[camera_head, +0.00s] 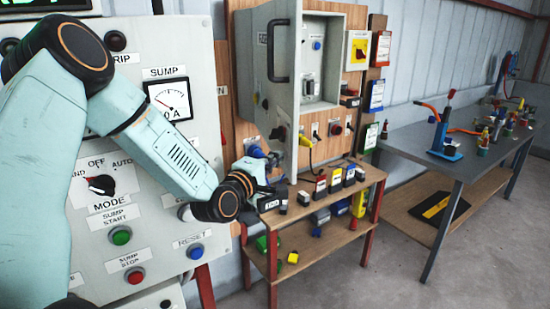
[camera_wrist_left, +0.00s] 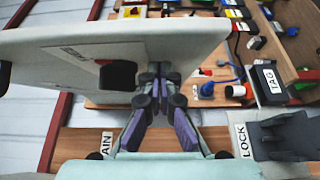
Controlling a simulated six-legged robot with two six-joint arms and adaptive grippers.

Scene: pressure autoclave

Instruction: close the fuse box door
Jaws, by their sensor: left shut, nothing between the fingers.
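The fuse box (camera_head: 335,20) is grey and hangs on the wooden back panel, with its inside showing. Its grey door (camera_head: 288,103) stands swung open, out toward me, with a long black handle (camera_head: 278,51) on its outer face. In the left wrist view the door (camera_wrist_left: 60,48) slants across the upper left, with a black latch (camera_wrist_left: 118,75) on it. My left gripper (camera_head: 278,186) is shut and empty, low by the door. In the left wrist view its fingertips (camera_wrist_left: 158,75) overlap the door's lower edge; I cannot tell whether they touch. My right gripper is not in view.
A wooden bench (camera_head: 310,200) below the box carries padlocks and tags close under my left gripper. A grey control panel (camera_head: 185,60) stands at the left, beside my left arm. A grey table (camera_head: 470,160) with tools stands at the right. Floor is clear between.

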